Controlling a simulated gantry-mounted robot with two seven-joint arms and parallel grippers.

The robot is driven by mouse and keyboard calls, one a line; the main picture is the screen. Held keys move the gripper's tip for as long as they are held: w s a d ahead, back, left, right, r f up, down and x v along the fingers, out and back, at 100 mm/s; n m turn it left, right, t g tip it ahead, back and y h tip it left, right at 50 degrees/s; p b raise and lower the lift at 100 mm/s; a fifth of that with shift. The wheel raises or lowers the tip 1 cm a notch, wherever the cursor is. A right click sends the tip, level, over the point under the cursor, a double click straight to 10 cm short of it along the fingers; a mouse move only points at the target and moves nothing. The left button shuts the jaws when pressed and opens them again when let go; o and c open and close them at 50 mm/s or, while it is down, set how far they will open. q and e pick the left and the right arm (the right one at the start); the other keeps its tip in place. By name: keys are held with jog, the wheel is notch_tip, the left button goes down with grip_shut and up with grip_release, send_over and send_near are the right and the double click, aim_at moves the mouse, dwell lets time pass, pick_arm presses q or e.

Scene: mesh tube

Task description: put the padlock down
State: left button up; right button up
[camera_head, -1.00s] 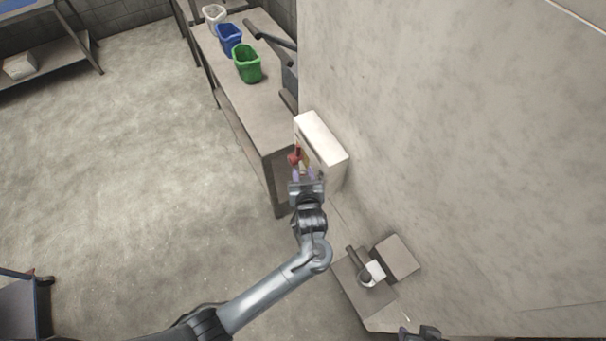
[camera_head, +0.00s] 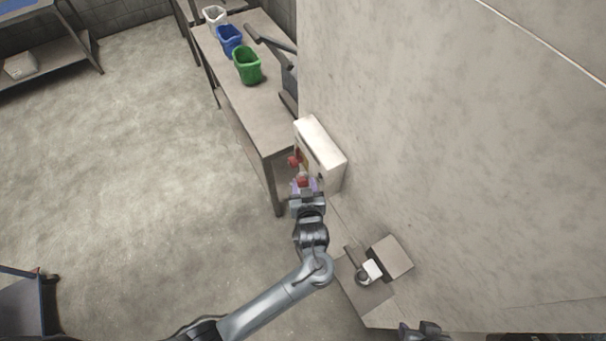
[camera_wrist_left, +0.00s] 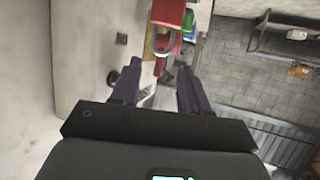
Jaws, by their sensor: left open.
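My left gripper (camera_head: 305,187) is open in front of the white wall box (camera_head: 322,143). A red padlock (camera_head: 302,181) shows at its fingertips in the head view. In the left wrist view, the padlock's red body (camera_wrist_left: 168,12) and grey shackle (camera_wrist_left: 162,42) appear just beyond the parted dark fingers (camera_wrist_left: 157,78). I cannot tell whether it touches anything. A red part (camera_head: 293,161) sits at the box's left side. A dark piece at the bottom edge of the head view seems to be my right gripper (camera_head: 425,330); its jaws are unclear.
A long table (camera_head: 262,115) at the back holds a green bin (camera_head: 247,66), a blue bin (camera_head: 229,40) and a white bin (camera_head: 214,15). A grey box (camera_head: 391,257) and a white item (camera_head: 371,270) are at lower right. Open floor lies left.

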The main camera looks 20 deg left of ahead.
pick_arm(q)
jog(key=p+v, duration=0.3)
jog(key=v, duration=0.4)
jog(key=s+a+r+m+g+h, duration=0.2)
jog(key=s+a, duration=0.1)
jog(key=s, duration=0.4)
jog(key=s+a+r+m+g+h, duration=0.2)
jog(key=s+a+m+g, duration=0.1)
jog(key=s, duration=0.4)
jog(key=s+a+r+m+g+h, duration=0.1)
jog(key=s+a+m+g+h, duration=0.1)
jog(key=s, duration=0.5)
jog(key=shift+s+a+r+m+g+h+p, duration=0.3)
jog(key=shift+a+r+g+p, duration=0.1)
jog(key=shift+a+g, duration=0.4)
jog(key=shift+w, duration=0.15)
